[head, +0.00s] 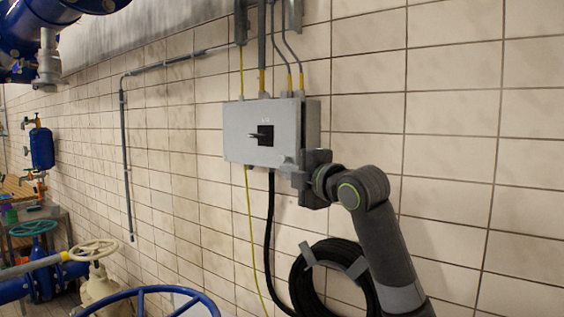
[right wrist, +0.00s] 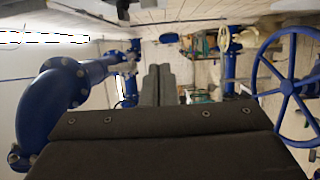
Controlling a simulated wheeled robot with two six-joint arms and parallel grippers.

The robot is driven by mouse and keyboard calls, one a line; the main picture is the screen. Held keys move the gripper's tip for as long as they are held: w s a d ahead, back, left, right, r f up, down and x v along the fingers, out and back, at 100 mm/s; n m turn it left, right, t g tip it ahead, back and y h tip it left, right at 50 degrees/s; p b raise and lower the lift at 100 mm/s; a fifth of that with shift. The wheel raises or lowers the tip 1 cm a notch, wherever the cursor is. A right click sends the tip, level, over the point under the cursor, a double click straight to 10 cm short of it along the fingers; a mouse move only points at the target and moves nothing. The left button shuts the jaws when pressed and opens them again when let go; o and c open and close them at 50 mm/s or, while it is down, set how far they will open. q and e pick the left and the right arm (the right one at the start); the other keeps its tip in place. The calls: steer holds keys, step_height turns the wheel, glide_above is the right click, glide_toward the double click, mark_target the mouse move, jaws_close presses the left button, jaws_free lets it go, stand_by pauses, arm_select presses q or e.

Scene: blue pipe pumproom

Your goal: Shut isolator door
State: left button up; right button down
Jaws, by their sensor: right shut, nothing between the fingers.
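The grey isolator box (head: 312,125) is fixed to the tiled wall in the head view. Its door (head: 240,130) faces me and carries a black switch handle (head: 263,136). My left gripper is in neither view.
A coiled black hose (head: 305,285) hangs on the wall below the box. Conduits (head: 262,50) run up from its top, and a black cable (head: 270,215) runs down. A blue handwheel (head: 150,292) and blue pipes stand at lower left. The wall to the right is clear.

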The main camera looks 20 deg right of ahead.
steer(key=w+p, duration=0.6)
steer(key=w, duration=0.3)
steer(key=shift+d+p, duration=0.35)
steer(key=shift+d, duration=0.1)
steer(key=shift+w, duration=0.1)
